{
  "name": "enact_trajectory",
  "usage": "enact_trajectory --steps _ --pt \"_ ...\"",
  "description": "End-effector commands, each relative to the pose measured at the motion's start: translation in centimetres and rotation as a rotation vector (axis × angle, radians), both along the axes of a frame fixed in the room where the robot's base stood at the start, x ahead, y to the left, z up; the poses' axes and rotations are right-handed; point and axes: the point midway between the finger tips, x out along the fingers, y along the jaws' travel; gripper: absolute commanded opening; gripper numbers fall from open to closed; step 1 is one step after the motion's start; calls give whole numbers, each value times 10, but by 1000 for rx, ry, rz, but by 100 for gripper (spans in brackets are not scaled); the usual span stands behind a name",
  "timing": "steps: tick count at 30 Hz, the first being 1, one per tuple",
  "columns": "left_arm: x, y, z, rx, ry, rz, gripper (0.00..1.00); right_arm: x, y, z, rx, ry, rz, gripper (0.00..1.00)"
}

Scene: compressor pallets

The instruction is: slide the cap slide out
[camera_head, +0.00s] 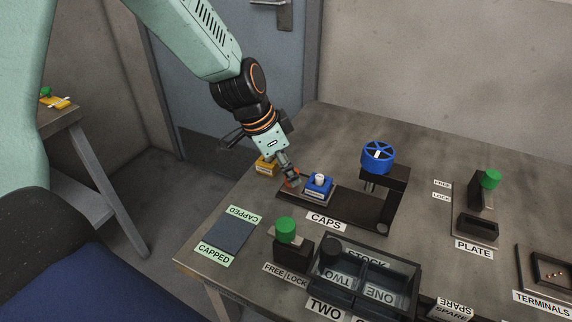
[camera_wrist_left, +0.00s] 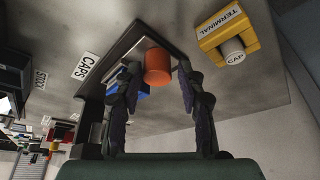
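The cap slide's dark track (camera_head: 345,206) lies on the table behind the CAPS label. A blue block (camera_head: 318,188) with a white cap on top sits towards its left end. My left gripper (camera_head: 290,181) points down at that left end, beside the blue block. In the left wrist view an orange knob (camera_wrist_left: 158,66) shows between the tips of my left gripper (camera_wrist_left: 158,78). The fingers are apart, with gaps at both sides of the knob. The blue block (camera_wrist_left: 143,88) is partly hidden behind a finger there. My right gripper is not in view.
A press with a blue handwheel (camera_head: 378,156) stands at the track's right end. A yellow terminal block (camera_wrist_left: 226,32) with a white cap is near the knob. A green-knobbed lock (camera_head: 288,245), a stock bin (camera_head: 415,270) and a grey CAPPED mat (camera_head: 230,236) are in front.

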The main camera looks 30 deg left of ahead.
Motion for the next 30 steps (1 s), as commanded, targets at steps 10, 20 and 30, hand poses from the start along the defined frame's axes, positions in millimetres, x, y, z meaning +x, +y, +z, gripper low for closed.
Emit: enact_trajectory --steps 10,20,30 --pt "-7 7 23 -3 -3 0 39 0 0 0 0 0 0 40" --pt "-22 21 72 -5 -7 0 39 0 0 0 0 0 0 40" --pt "-34 32 107 -4 -3 1 39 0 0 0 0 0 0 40"
